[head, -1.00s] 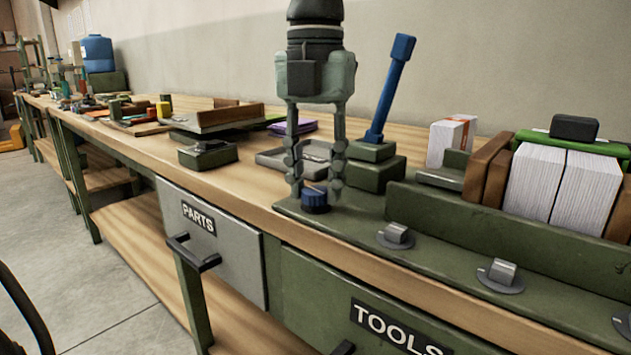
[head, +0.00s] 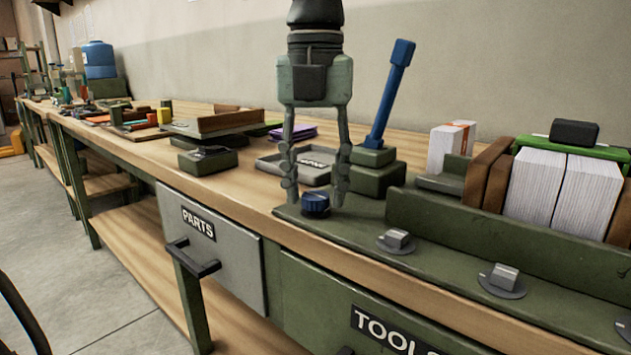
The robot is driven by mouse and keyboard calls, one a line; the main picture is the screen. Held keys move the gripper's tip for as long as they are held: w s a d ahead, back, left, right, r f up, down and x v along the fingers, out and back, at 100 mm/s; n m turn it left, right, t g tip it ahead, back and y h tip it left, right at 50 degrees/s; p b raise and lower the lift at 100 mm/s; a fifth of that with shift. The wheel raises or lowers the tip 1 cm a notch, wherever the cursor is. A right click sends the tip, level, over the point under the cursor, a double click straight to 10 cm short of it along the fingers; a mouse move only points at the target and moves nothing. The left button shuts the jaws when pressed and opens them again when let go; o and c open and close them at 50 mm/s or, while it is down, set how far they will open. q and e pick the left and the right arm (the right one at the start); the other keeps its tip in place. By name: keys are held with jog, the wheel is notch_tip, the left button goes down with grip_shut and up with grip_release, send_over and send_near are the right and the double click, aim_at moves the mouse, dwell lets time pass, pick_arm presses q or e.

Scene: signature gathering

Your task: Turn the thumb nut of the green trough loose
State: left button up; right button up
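The green trough (head: 430,235) lies along the front of the bench, with a raised back wall. My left gripper (head: 315,192) points straight down over the nut. Its two fingers are spread, one at the nut's left and one at its right, with a visible gap on both sides. It is open and holds nothing. The nut's underside and any thread are hidden. My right gripper is not in view.
A blue-handled lever (head: 391,95) rises from a green block behind the gripper. A grey tray (head: 268,160) lies behind the fingers. White paper stacks (head: 560,190) stand between brown blocks on the right.

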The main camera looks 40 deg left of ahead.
aim_at(316, 195)
pick_arm(q)
jog(key=shift+o, duration=0.6)
notch_tip(316, 195, up, 12)
dwell(0.6)
